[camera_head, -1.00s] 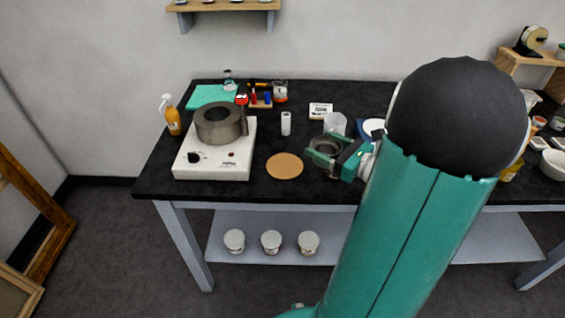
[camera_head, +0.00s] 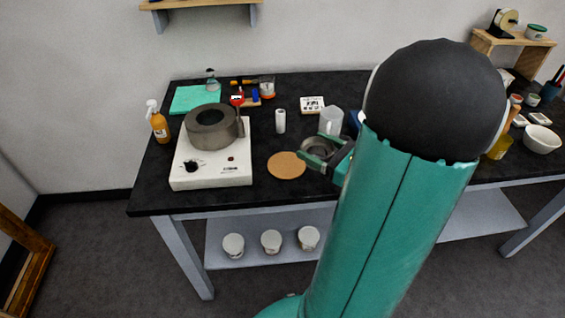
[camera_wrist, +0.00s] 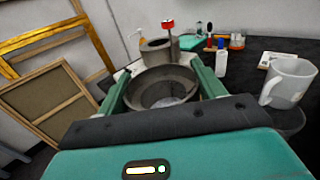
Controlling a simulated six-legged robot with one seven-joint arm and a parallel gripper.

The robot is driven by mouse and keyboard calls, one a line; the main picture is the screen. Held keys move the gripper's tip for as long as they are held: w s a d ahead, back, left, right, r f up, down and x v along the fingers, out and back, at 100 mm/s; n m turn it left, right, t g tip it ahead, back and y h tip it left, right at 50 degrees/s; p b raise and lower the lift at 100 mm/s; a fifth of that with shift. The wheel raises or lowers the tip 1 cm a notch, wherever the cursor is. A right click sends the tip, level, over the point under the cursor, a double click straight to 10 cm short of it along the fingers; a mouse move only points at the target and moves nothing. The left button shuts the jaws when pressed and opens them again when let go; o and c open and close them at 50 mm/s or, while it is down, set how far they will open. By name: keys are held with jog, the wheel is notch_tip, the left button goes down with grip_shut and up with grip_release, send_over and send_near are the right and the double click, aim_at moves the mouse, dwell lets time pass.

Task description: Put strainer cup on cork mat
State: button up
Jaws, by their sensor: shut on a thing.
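The strainer cup (camera_head: 318,148) is a dark grey round cup held between the fingers of my gripper (camera_head: 326,153). In the wrist view the strainer cup (camera_wrist: 162,88) sits between the two green fingers of my gripper (camera_wrist: 160,84), with its open top showing. The cork mat (camera_head: 286,165) is a round tan disc flat on the black table, just left of the gripper in the head view. The cup is to the right of the mat, not over it. The mat cannot be made out in the wrist view.
A white hot plate (camera_head: 212,172) with a grey ring-shaped vessel (camera_head: 212,128) stands left of the mat. A white bottle (camera_head: 280,121) stands behind the mat, and a clear pitcher (camera_head: 331,121) behind the cup. An orange spray bottle (camera_head: 159,124) is at the table's left end.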

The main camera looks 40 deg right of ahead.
jog(key=w+f, duration=0.3)
jog(key=w, duration=0.1)
jog(key=w+d+f, duration=0.1)
jog(key=w+f, duration=0.2)
jog(key=w, duration=0.1)
jog(key=w+d+f, duration=0.1)
jog(key=w+f, duration=0.2)
jog(key=w, duration=0.1)
jog(key=shift+w+d, duration=0.2)
jog(key=shift+w, duration=0.2)
jog(key=shift+w+f, duration=0.5)
jog(key=shift+f, duration=1.55)
jog(key=shift+f, duration=0.2)
jog(key=o, duration=0.7)
jog(key=shift+d, duration=0.1)
